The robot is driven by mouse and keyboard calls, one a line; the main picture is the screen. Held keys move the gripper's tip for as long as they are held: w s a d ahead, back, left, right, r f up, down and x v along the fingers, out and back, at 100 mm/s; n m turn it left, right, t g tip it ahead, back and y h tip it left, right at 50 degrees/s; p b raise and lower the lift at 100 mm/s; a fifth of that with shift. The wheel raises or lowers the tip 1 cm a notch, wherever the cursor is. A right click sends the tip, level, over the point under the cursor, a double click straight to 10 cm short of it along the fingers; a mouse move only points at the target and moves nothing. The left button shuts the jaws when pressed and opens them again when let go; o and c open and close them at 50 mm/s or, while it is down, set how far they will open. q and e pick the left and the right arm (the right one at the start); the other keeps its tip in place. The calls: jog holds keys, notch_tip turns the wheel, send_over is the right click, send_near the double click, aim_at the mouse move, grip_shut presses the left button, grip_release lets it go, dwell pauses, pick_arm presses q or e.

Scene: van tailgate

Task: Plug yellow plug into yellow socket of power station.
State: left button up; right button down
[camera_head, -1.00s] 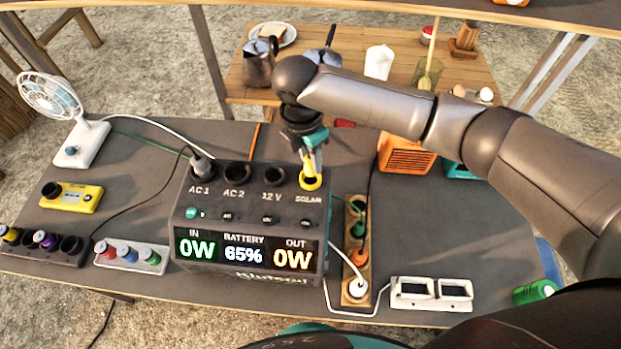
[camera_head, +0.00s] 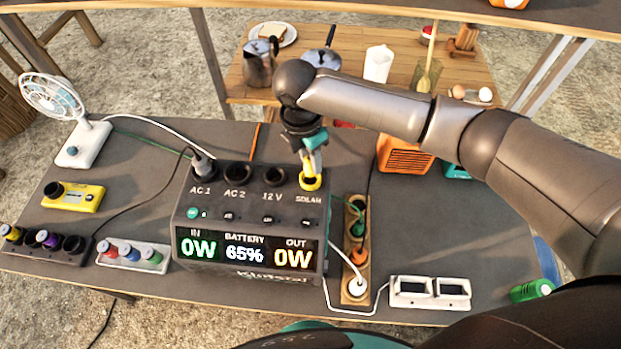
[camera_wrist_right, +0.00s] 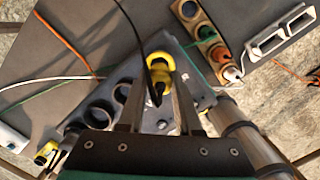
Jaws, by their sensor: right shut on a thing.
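The power station (camera_head: 224,222) stands mid-table, with AC 1, AC 2, 12 V and SOLAR sockets along its top. The yellow socket (camera_head: 311,184) is the SOLAR one, at the right end of the row. My right gripper (camera_head: 312,163) points down directly over it. In the right wrist view its jaws (camera_wrist_right: 157,104) are shut on the yellow plug (camera_wrist_right: 160,84), which has a black cable. The plug is at the yellow socket; the fingers partly hide the contact, and I cannot tell how deep it sits. My left gripper is not in view.
A black plug (camera_head: 204,166) sits in AC 1. A wooden power strip (camera_head: 355,203) with several plugs stands to the right. A white double frame (camera_head: 430,292), a yellow device (camera_head: 72,196) and a fan (camera_head: 80,145) are also on the table. An orange box (camera_head: 404,155) lies beneath my arm.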

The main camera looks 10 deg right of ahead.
jog(key=shift+f, duration=0.15)
jog(key=shift+f+b, duration=0.4)
jog(key=shift+f, duration=0.85)
jog(key=shift+f, duration=0.15)
jog(key=c, duration=0.5)
grip_release()
jog(key=r, duration=0.5)
jog(key=a+r, duration=0.1)
jog(key=r, duration=0.4)
jog(key=s+r+p, duration=0.1)
jog(key=r, duration=0.4)
jog(key=shift+a+r, duration=0.1)
jog(key=shift+a, duration=0.2)
